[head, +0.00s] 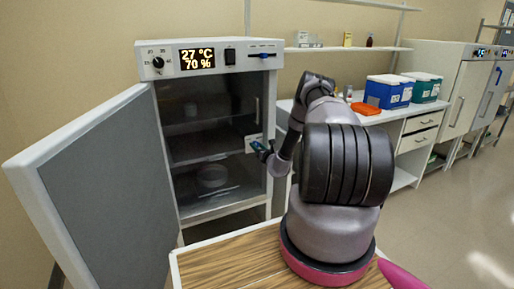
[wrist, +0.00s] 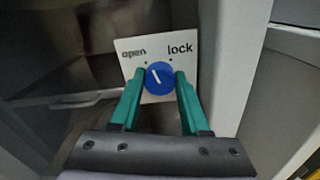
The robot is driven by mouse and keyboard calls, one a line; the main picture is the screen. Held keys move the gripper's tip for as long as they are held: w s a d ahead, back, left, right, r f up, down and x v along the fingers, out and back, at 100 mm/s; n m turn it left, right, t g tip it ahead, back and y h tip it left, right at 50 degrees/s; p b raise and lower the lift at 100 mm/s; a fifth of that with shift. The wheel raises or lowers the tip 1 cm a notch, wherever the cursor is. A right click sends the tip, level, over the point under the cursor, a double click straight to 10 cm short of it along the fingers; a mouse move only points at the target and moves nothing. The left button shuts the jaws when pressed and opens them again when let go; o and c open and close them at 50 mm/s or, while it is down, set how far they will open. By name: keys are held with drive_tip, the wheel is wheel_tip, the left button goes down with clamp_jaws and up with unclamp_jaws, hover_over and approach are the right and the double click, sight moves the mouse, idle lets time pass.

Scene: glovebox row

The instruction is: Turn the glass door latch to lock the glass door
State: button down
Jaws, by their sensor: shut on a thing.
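The glass door latch is a round blue knob (wrist: 159,83) on a white plate (wrist: 128,68) marked "open" at left and "lock" at right. Its white line tilts up and to the left, toward the "open" side. The teal fingers of my gripper (wrist: 160,73) are shut on the knob, one on each side. In the head view my gripper (head: 260,149) reaches the plate at the right edge of the glass door (head: 205,130). The glass door looks closed across the cabinet's front, with shelves and a round dish dimly visible behind it.
The cabinet's thick outer door (head: 100,190) stands wide open at the left. The control panel (head: 215,58) above reads 27 °C and 70 %. A bench at the right holds a blue box (head: 385,95), a teal box (head: 425,90) and a red-orange item (head: 365,108). A wooden top (head: 225,265) lies in front.

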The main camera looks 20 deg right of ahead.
drive_tip(key=m, duration=1.2)
drive_tip(key=shift+m, duration=0.3)
drive_tip(key=shift+d, duration=0.1)
idle(0.3)
drive_tip(key=shift+c, duration=1.9)
unclamp_jaws()
drive_tip(key=s, duration=1.1)
drive_tip(key=shift+d, duration=0.15)
drive_tip(key=shift+w, duration=0.1)
